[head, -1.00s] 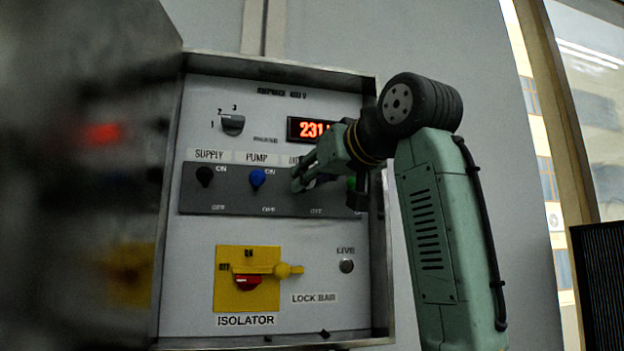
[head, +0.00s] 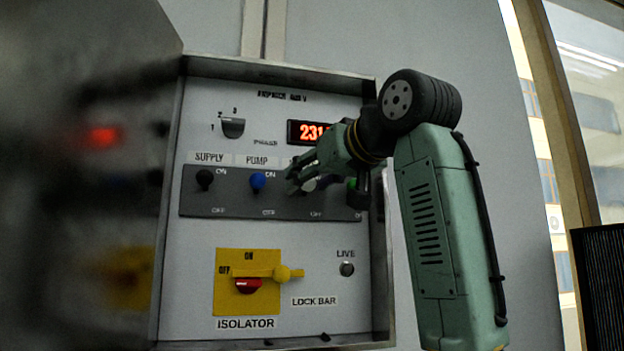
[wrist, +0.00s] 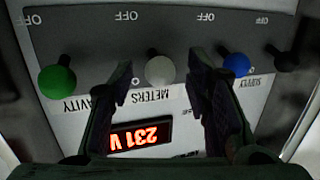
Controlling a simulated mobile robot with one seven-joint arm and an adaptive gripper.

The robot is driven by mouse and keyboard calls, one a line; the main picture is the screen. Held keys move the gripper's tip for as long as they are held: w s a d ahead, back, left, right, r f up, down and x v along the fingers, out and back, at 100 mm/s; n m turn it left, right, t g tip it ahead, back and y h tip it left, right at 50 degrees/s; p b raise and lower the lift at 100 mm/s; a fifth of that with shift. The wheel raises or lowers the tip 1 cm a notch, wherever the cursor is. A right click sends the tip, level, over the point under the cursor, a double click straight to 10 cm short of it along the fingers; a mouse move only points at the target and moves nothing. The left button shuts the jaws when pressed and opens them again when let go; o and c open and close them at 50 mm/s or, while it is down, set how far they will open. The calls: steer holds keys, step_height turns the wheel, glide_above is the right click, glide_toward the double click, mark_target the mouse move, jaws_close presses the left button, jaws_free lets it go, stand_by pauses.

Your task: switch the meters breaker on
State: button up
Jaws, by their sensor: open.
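The meters breaker has a pale grey ball knob (wrist: 160,70), seen in the wrist view above the upside-down METERS label. The knob is toward the label end of its travel, away from the OFF mark and level with its neighbours. My gripper (wrist: 161,72) is open, with one finger on each side of this knob and a visible gap to each. In the head view my gripper (head: 292,181) is in front of the breaker strip (head: 235,203), right of the blue pump knob (head: 257,181), and largely hides the meters knob.
A black supply knob (head: 204,178) is at the strip's left. A green knob (wrist: 57,80) is on the meters knob's other side. A red display (head: 308,132) reads 231. Below are the yellow isolator (head: 232,300) and LIVE lamp (head: 347,269). The metal cabinet rim (head: 383,270) surrounds the panel.

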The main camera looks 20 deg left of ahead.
steer(key=v, duration=1.2)
stand_by(0.3)
